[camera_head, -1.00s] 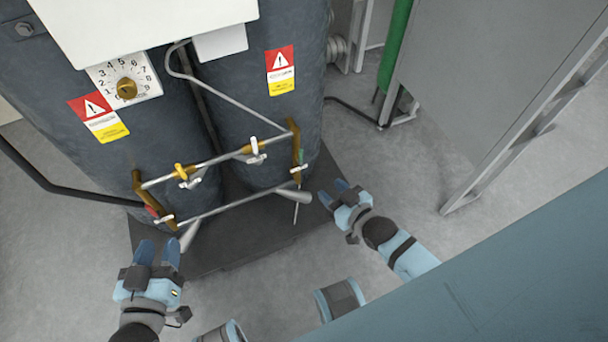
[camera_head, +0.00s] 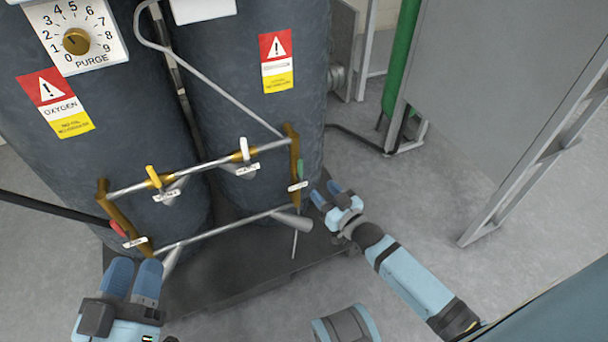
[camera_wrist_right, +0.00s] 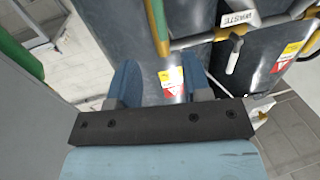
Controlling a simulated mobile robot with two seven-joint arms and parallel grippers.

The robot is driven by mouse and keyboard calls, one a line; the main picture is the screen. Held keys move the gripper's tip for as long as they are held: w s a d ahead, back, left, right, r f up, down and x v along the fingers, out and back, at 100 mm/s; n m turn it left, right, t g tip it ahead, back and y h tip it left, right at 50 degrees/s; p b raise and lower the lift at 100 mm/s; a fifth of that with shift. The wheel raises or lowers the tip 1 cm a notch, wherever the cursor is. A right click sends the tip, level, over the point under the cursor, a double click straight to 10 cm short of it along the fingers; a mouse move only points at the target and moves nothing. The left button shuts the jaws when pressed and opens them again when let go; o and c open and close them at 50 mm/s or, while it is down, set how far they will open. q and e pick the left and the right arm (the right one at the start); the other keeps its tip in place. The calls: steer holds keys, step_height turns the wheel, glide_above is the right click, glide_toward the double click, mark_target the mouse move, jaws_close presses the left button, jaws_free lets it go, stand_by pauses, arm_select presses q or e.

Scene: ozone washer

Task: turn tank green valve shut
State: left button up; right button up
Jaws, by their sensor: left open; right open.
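The tank green valve (camera_head: 299,170) is a small green handle on the brass upright pipe (camera_head: 290,145) at the right end of the piping, in front of the right dark tank (camera_head: 260,120). A white tag (camera_head: 298,186) hangs just below it. My right gripper (camera_head: 326,193) is open and empty, a little right of and below the green valve, apart from it. In the right wrist view the open fingers (camera_wrist_right: 160,82) point toward the tank and a brass pipe (camera_wrist_right: 157,28). My left gripper (camera_head: 134,277) is open and empty at the lower left, below the red valve (camera_head: 117,228).
Yellow (camera_head: 153,177) and white (camera_head: 244,149) valve handles sit on the upper horizontal pipe. A grey panel on a frame (camera_head: 500,100) stands at right. Floor between is clear.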

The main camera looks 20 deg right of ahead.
mark_target(302, 170)
arm_select(q)
steer(key=f+g+b, duration=0.1)
steer(key=f, duration=0.1)
steer(key=f+g+b, duration=0.1)
steer(key=f, duration=0.1)
steer(key=shift+w+d+f+b, duration=0.1)
steer(key=shift+d+f+b, duration=0.1)
steer(key=shift+f+b, duration=0.1)
arm_select(e)
steer(key=w, duration=0.3)
steer(key=w+a, duration=0.1)
steer(key=w, duration=0.2)
steer(key=w+a, duration=0.1)
steer(key=w, duration=0.2)
steer(key=shift+w, duration=0.15)
jaws_close()
